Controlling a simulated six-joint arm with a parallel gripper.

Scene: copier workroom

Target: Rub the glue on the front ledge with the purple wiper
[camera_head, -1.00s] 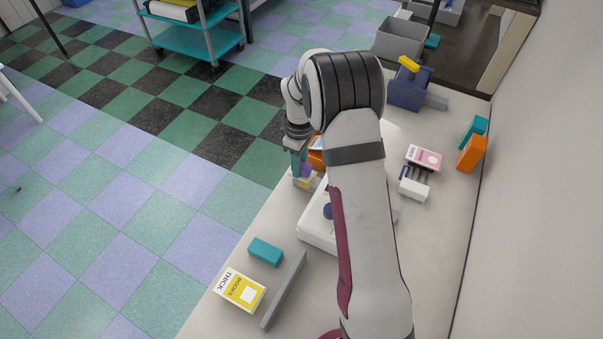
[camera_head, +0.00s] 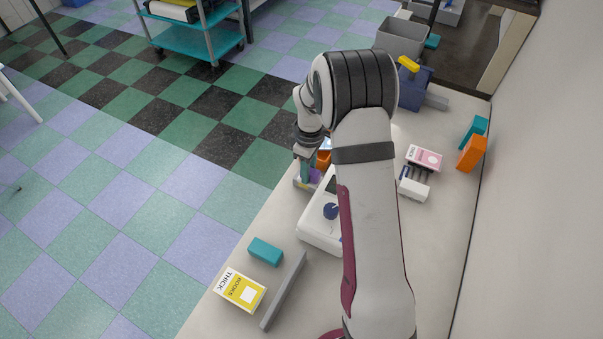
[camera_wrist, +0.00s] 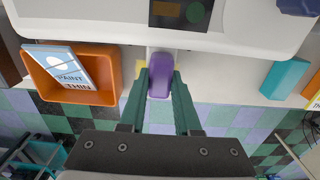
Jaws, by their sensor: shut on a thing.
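My gripper (camera_wrist: 162,85) has green fingers and is shut on the purple wiper (camera_wrist: 160,76). The wiper also shows in the head view (camera_head: 315,175), low at the front edge of the worktop. A yellow patch (camera_wrist: 141,70), which looks like the glue, shows just left of the wiper in the wrist view. The wiper seems to cover part of it. They are at a small pale ledge in front of the white machine (camera_head: 318,222). I cannot tell whether the wiper presses on the ledge.
A teal block (camera_wrist: 285,77) lies to the right. A yellow-and-white box (camera_head: 240,289) and grey bar (camera_head: 284,291) lie nearer. The floor drops away beyond the edge.

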